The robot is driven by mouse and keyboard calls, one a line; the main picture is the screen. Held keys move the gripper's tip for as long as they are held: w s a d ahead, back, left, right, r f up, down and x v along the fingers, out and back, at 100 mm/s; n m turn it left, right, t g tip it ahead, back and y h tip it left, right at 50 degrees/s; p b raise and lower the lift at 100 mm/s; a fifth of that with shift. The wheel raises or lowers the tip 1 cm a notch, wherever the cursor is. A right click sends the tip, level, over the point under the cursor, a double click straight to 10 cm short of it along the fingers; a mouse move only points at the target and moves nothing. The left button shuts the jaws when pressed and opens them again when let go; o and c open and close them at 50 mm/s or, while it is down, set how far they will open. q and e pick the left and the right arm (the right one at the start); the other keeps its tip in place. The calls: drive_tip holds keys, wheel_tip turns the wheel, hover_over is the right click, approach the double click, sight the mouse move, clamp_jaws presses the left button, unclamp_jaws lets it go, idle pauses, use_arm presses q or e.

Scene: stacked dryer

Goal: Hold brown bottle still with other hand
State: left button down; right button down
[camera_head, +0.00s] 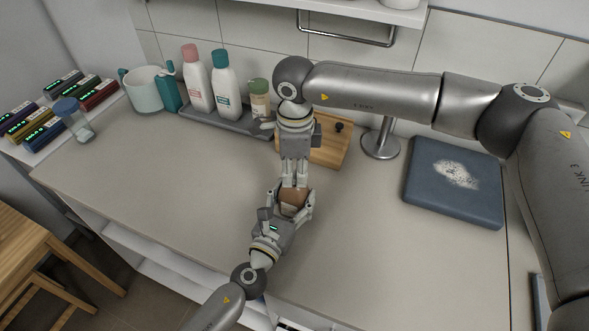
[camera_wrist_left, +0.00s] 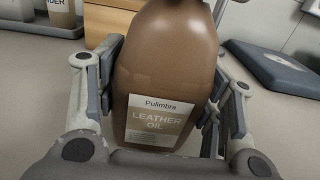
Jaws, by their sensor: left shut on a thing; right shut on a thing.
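The brown bottle (camera_head: 293,196), labelled "Leather Oil", stands on the counter between my two grippers. In the left wrist view the bottle (camera_wrist_left: 165,65) fills the middle, with its cream label facing me. My left gripper (camera_head: 291,207) is shut around the bottle's body, with fingers on both sides. My right gripper (camera_head: 295,182) reaches in from behind and is shut at the top of the bottle. The bottle's top is hidden by the right gripper, so I cannot see the cap.
A wooden board (camera_head: 330,150) and a metal stand base (camera_head: 381,145) are behind. A dark blue folded pad (camera_head: 453,182) lies to the right. A grey tray (camera_head: 225,122) with several bottles and a mug (camera_head: 146,92) are at the back left. The counter's left middle is clear.

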use_arm(q)
drive_tip(key=shift+f, duration=0.1)
use_arm(e)
drive_tip(key=c, duration=1.2)
unclamp_jaws()
drive_tip(key=shift+o, duration=0.2)
wheel_tip(320, 180, up, 12)
use_arm(q)
drive_tip(key=shift+c, duration=1.5)
unclamp_jaws()
